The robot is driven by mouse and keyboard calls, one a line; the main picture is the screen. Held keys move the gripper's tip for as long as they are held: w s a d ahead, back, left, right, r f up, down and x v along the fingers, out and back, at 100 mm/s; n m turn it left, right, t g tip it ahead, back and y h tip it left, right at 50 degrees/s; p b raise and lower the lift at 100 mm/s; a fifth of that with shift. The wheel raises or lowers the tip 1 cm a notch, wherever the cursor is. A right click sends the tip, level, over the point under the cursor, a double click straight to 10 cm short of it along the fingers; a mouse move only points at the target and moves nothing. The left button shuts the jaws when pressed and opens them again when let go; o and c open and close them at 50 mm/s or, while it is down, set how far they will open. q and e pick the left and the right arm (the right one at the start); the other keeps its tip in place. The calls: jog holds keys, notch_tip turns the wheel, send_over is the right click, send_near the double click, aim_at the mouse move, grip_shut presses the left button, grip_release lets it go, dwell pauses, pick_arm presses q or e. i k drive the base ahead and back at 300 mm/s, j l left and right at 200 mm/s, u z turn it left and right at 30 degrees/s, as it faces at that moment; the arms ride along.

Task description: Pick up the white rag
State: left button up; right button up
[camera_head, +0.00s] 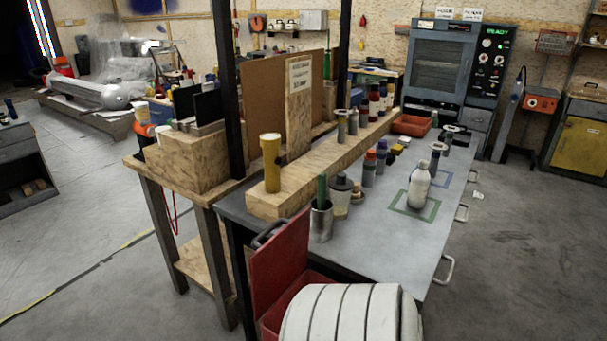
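I cannot make out a white rag for certain. A small pale scrap (478,195) shows just past the right edge of the grey workbench (385,232); it is too small to tell what it is. A large white rounded form with dark grooves (345,315) fills the bottom centre, cut off by the frame edge; I cannot tell what it is. Neither of my grippers is in view.
A white bottle (418,185) stands inside a green taped square on the bench. An open red toolbox (280,262) is at the near end. Floor is clear at right.

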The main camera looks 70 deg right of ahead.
aim_at(404, 140)
jog(key=i+z, duration=0.2)
jog(key=z, duration=0.25)
jog(key=i+z, duration=0.2)
jog(key=z, duration=0.25)
jog(key=i+j+z, duration=0.2)
jog(key=z, duration=0.3)
jog(key=i+j+z, duration=0.15)
jog(key=z, duration=0.3)
jog(key=i+j+z, duration=0.1)
jog(key=z, duration=0.35)
jog(key=i+j+z, duration=0.2)
jog(key=z, duration=0.25)
jog(key=i+j+z, duration=0.1)
jog(key=z, duration=0.35)
jog(key=j+z, duration=0.45)
jog(key=i+j+z, duration=0.2)
jog(key=j+z, duration=0.25)
jog(key=l, duration=0.1)
